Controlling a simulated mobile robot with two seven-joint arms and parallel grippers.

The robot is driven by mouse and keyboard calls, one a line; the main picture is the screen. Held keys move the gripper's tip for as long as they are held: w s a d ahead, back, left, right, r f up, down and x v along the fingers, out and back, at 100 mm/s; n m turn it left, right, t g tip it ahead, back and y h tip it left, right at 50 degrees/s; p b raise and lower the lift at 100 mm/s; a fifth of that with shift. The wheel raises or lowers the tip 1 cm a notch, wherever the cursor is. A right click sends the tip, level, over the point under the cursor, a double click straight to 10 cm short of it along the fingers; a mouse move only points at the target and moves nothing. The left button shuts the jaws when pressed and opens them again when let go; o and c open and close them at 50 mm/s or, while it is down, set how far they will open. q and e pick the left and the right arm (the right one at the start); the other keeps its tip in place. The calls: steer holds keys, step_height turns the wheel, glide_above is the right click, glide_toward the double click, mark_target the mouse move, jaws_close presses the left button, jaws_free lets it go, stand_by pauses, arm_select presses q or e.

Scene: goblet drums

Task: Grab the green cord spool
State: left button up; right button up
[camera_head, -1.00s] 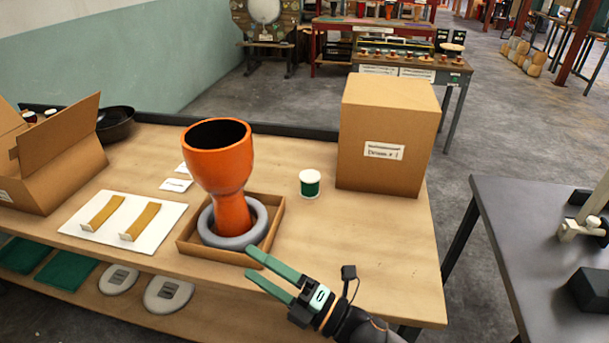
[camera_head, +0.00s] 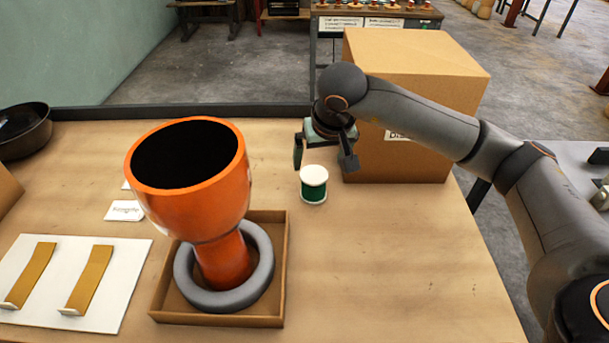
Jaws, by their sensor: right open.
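The green cord spool (camera_head: 314,190) stands upright on the wooden table, with a white top and green cord around its middle. It is just in front of the large cardboard box and right of the orange goblet drum. I cannot tell whether a finger touches the spool; nothing is held. My left gripper is out of view.
The orange goblet drum (camera_head: 190,180) stands in a grey ring (camera_head: 262,275) inside a shallow cardboard tray (camera_head: 280,240). The large cardboard box (camera_head: 430,150) stands behind my right forearm. A white board (camera_head: 110,290) with yellowish strips lies at left. The table front right is clear.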

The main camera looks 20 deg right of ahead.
mark_target(316, 178)
steer(key=x, duration=0.6)
steer(key=shift+w+d+f, duration=0.1)
steer(key=shift+d+f, duration=0.2)
steer(key=shift+f, duration=0.1)
steer(key=x, duration=0.4)
steer(key=shift+s+a+f, duration=0.15)
steer(key=shift+s+a, duration=0.05)
steer(key=shift+w+d+f, duration=0.1)
steer(key=shift+w+f, duration=0.2)
steer(key=shift+f, duration=0.25)
steer(key=shift+c, duration=0.4)
steer(key=c, duration=1.2)
steer(key=shift+r, duration=0.2)
steer(key=shift+c, duration=0.2)
